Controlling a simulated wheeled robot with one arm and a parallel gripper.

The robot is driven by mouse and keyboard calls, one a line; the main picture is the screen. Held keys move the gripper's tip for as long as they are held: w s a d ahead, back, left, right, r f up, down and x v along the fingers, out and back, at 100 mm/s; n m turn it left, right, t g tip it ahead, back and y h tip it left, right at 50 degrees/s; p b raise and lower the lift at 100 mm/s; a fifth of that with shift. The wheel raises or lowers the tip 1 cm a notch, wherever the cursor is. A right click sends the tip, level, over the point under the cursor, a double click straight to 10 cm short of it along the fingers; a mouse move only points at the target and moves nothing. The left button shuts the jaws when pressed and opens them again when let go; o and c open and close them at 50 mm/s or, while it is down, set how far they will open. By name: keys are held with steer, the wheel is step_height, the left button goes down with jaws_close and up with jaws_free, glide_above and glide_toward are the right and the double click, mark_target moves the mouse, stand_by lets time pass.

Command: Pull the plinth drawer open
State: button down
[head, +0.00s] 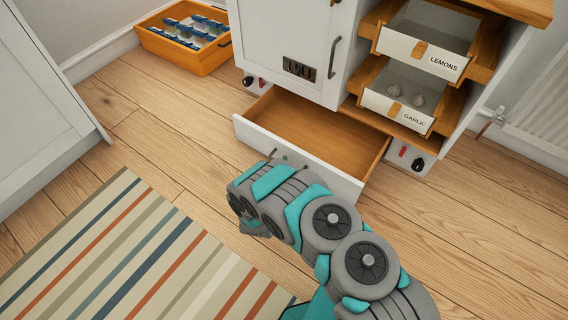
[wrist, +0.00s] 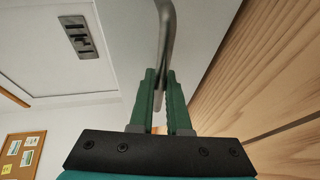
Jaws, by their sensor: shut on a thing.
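The plinth drawer (head: 335,148) stands pulled out at the foot of the white cabinet, with a white front and an empty wooden inside. Part of its grey bar handle (head: 273,153) shows beside my arm in the head view. In the wrist view, my gripper (wrist: 160,76) has its green fingers shut on the grey metal handle (wrist: 166,28), which rises between them. In the head view my arm hides the gripper and part of the drawer front.
An orange crate (head: 181,56) with several items stands on the floor at the back left. Labelled bins for lemons (head: 421,53) and garlic (head: 396,108) sit above at right. A striped rug (head: 130,255) lies at left. Bare wooden floor (head: 480,230) is clear at right.

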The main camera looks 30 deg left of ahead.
steer(key=c, duration=0.9)
jaws_free()
steer(key=v, duration=0.7)
steer(key=shift+s+d+p, duration=0.15)
steer(key=shift+s+p, duration=0.25)
steer(key=shift+s, duration=0.1)
